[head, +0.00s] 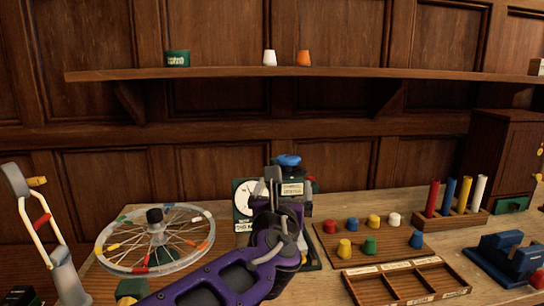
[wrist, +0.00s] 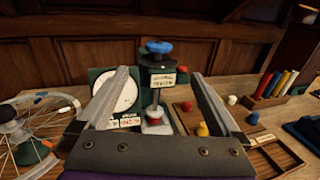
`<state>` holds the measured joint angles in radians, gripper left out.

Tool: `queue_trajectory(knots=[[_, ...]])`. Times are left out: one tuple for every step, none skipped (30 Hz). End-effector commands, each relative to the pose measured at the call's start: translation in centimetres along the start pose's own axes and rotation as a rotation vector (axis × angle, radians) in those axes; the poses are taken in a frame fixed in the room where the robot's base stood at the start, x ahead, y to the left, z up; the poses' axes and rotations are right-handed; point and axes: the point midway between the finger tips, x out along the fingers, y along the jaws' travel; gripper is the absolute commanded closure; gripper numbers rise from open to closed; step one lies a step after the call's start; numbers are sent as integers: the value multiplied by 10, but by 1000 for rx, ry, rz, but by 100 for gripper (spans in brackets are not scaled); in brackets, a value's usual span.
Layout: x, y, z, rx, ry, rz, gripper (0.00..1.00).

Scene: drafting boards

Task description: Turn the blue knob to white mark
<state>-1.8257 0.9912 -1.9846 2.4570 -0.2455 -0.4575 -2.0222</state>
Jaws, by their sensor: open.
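A round blue knob (head: 288,160) sits on top of a dark upright device at the back of the bench. In the wrist view the blue knob (wrist: 159,47) shows between and beyond my fingers, above a labelled post. My gripper (head: 272,178) is open and empty, in front of the device; in the wrist view its two fingers (wrist: 160,76) stand wide apart, not touching the knob. A white dial (wrist: 114,92) is on the device's left. No white mark can be made out on the knob. My gripper hides much of the device in the head view.
A spoked wheel (head: 155,240) lies to the left. A board (head: 380,250) with several coloured pegs and a compartment tray (head: 405,282) are to the right. A rack of coloured tubes (head: 450,217) stands further right. A shelf (head: 350,73) crosses above.

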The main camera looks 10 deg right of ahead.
Motion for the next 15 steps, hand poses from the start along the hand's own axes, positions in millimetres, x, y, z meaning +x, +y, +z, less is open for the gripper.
queue_trajectory(knots=[[-2,3,2,-16,-9,6,0],[-2,4,2,-21,-12,8,0],[-1,4,3,-25,-14,8,0],[1,4,2,-25,-14,8,0],[4,4,2,-25,-13,7,0],[8,3,2,-23,-12,7,0],[12,3,2,-22,-12,6,0],[17,3,2,-22,-12,6,0],[23,3,1,-21,-12,6,0],[29,2,2,-20,-13,6,0],[35,2,1,-21,-12,5,0],[42,3,1,-19,-12,6,0],[48,2,1,-19,-12,4,0],[54,3,2,-20,-12,5,0],[62,2,2,-19,-12,5,0]])
